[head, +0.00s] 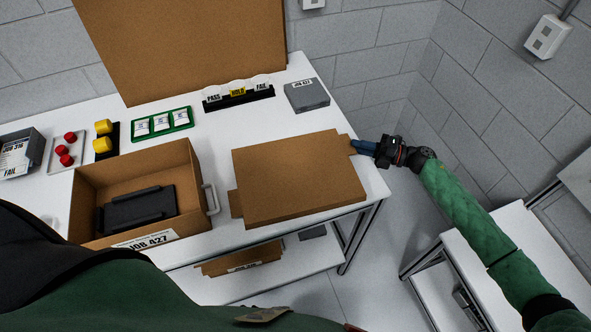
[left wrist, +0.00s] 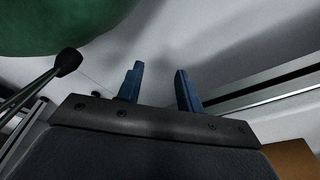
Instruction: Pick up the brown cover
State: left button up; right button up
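The brown cover (head: 298,183) is a flat cardboard lid with small end tabs. It lies on the white table to the right of an open cardboard box (head: 88,192). My right gripper (head: 354,146) reaches in from the right, with its blue fingertips at the tab on the cover's right end. The fingers look close together, but I cannot tell whether they are closed on the tab. My left gripper (left wrist: 158,88) shows in the left wrist view, its blue fingers apart with nothing between them. It is out of the head view.
The box labelled JOB 427 holds a black tray (head: 137,207). Behind stand a PASS/HOLD/FAIL rack (head: 238,98), a grey case (head: 307,95) and a green tray (head: 161,124). A large brown board (head: 185,45) rises at the back. A lower shelf (head: 290,268) is beneath the table.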

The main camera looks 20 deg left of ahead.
grip_shut()
pick_arm(q)
jog(key=shift+w+f, duration=0.1)
pick_arm(e)
jog(key=shift+r, duration=0.15)
